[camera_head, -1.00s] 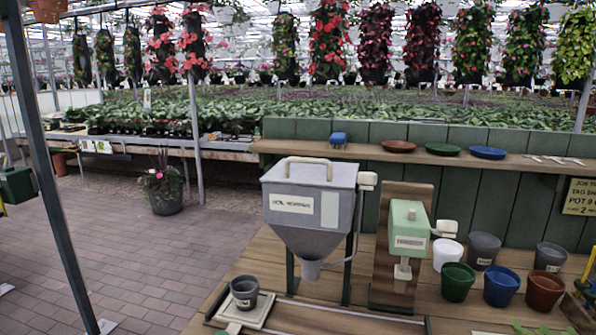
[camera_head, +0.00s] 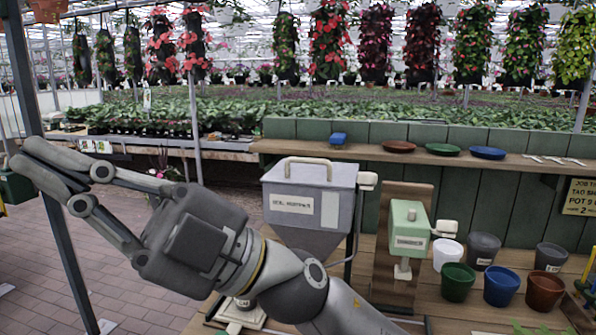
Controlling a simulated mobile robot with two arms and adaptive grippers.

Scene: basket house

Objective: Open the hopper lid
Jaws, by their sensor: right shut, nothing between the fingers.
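The grey soil hopper (camera_head: 338,205) stands on the wooden bench, its lower funnel partly hidden behind my right arm. Its flat lid (camera_head: 335,177) lies closed on top, with a cream arched handle (camera_head: 307,160). My right gripper (camera_head: 24,154) is at the far left of the head view, fingers shut together and empty, well away to the left of the lid. My right arm crosses in front of the hopper from the bottom. My left gripper is not in view.
A green dispenser (camera_head: 408,222) on a wooden upright stands right of the hopper. Several pots, including a white one (camera_head: 447,254), stand further right. A shelf behind (camera_head: 345,150) holds saucers and a blue object (camera_head: 337,139). A dark post (camera_head: 60,220) rises near my right gripper.

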